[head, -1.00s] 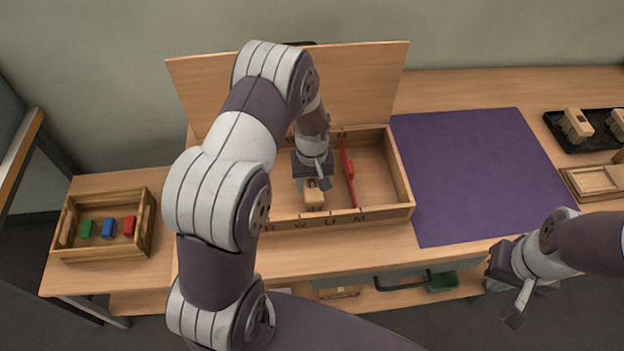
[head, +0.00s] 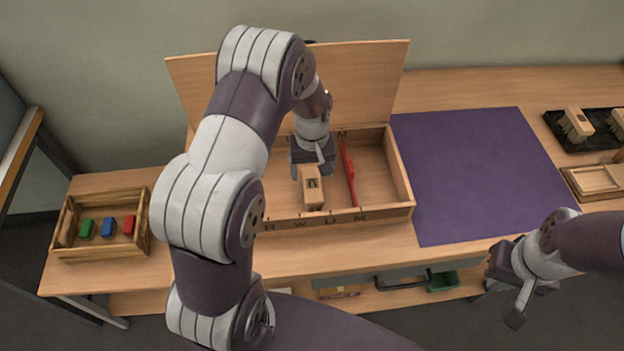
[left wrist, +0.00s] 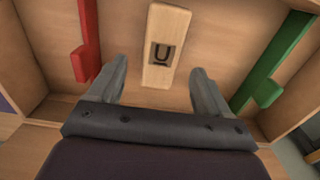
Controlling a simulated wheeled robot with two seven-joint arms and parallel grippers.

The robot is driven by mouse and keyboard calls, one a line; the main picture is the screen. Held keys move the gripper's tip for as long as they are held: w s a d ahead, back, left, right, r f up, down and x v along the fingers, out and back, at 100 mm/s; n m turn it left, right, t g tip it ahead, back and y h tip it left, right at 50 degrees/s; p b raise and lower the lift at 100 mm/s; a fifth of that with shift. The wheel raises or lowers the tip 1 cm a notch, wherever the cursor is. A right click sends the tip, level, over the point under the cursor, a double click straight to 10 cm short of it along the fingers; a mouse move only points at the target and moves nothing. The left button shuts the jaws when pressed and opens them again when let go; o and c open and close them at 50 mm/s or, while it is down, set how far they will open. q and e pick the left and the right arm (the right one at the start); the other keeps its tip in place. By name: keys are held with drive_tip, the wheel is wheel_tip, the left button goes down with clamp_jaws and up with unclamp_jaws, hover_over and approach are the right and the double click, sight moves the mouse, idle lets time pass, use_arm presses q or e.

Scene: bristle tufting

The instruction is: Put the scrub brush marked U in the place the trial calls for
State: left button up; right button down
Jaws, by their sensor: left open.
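The scrub brush marked U (head: 313,190) lies in the wooden box (head: 404,172), left of a red divider (head: 349,176). In the left wrist view the brush (left wrist: 163,60) shows its U label, between the red divider (left wrist: 86,40) and a green divider (left wrist: 272,60). My left gripper (head: 307,172) is open and empty, just above and behind the brush; its two fingers (left wrist: 161,85) show apart on either side of the brush's near end. My right gripper (head: 503,302) hangs at the bench's front right, away from the box; its jaws are unclear.
The box lid (head: 365,85) stands open behind. The front rim carries letters. A purple mat (head: 475,170) lies clear on the right. Further right are a black tray (head: 590,143) with brushes and a small wooden tray (head: 597,181). A crate (head: 101,253) with coloured blocks stands left.

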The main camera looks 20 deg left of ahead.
sight(312, 181)
use_arm(q)
wheel_tip(312, 181, up, 7)
drive_tip(key=s+d+r+m, duration=0.1)
drive_tip(key=s+d+m, duration=0.1)
drive_tip(key=s, duration=0.5)
drive_tip(key=s+d+r+m+t, duration=0.1)
drive_tip(key=s+d+r+m, duration=0.1)
drive_tip(key=s, duration=0.6)
drive_tip(key=d+m, duration=0.1)
drive_tip(key=m, duration=0.1)
drive_tip(key=shift+r+m, duration=0.3)
drive_tip(key=shift+s, duration=0.1)
